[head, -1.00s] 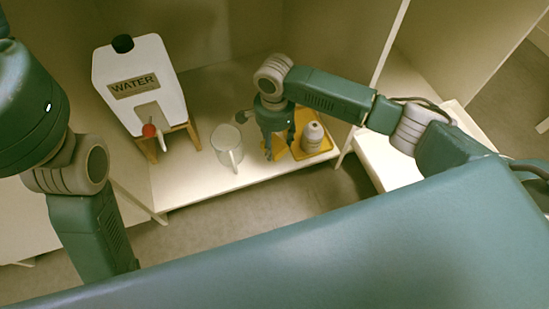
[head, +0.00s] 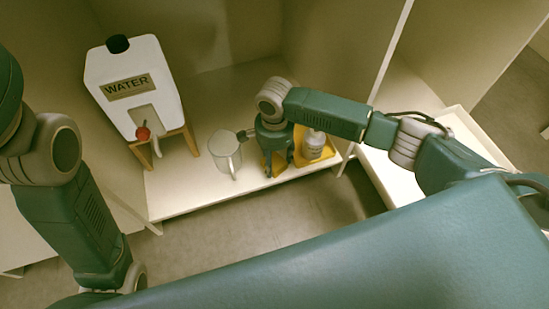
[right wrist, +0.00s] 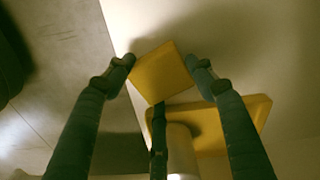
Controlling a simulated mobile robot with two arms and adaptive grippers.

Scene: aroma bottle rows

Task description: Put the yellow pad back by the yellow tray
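The yellow pad (right wrist: 162,73) lies between the fingertips of my right gripper (right wrist: 160,66) in the right wrist view. The fingertips are apart, close to the pad's edges; I cannot tell whether they press on it. In the head view my right gripper (head: 276,172) points down over the shelf, and part of the pad (head: 278,164) shows between its fingers. The yellow tray (right wrist: 263,103) is just beside it, to the right in the head view (head: 328,156), with a pale bottle (head: 313,140) on it. My left gripper is out of view.
A clear jug (head: 222,152) stands just left of my right gripper. A white water dispenser (head: 135,85) with a red tap stands on a wooden stand further left. The shelf (head: 185,200) has an open front edge, and an upright divider is right of the tray.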

